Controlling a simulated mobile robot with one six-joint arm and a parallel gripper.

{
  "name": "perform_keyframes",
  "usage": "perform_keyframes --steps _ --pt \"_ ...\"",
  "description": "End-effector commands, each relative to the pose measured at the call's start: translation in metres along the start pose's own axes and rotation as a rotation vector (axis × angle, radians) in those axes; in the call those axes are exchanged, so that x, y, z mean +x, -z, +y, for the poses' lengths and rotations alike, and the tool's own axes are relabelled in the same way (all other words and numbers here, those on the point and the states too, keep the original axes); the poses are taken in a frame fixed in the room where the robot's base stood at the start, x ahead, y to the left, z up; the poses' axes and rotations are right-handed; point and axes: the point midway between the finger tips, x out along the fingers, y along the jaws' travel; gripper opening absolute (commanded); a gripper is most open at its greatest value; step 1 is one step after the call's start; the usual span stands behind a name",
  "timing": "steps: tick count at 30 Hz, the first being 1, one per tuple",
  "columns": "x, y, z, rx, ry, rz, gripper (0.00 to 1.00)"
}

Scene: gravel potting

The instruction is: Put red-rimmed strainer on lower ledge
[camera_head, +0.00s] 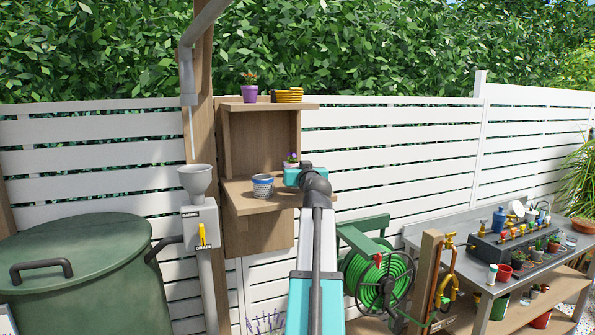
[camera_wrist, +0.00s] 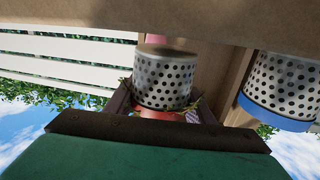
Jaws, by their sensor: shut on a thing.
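The red-rimmed strainer (camera_wrist: 163,80) is a pale metal cup with dark holes, seen in the wrist view, where the picture is upside down. My gripper (camera_wrist: 160,106) is shut on it near its red rim. Its base is close to the wooden lower ledge (camera_wrist: 200,18); I cannot tell whether they touch. In the head view, my arm hides the strainer and the fingers. The lower ledge (camera_head: 238,194) shows there left of my wrist.
A blue-rimmed strainer (camera_head: 263,186) stands on the lower ledge, left of my wrist; it also shows in the wrist view (camera_wrist: 284,85). A flower pot (camera_head: 291,161) is behind my wrist. The upper ledge (camera_head: 235,107) holds a purple pot (camera_head: 250,93) and yellow saucers (camera_head: 287,96).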

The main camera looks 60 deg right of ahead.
Motion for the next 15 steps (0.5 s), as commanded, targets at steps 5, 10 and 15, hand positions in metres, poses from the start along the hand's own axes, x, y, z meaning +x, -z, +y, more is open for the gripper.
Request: perform_keyframes --steps 5,10,15 --pt "-0.0007 -0.0124 0.0009 0.001 -0.001 0.000 0.26" --pt "-0.0003 -0.0131 0.0014 0.000 -0.001 0.001 0.26" --pt "-0.0003 -0.0138 0.0017 0.000 -0.002 0.001 0.26"
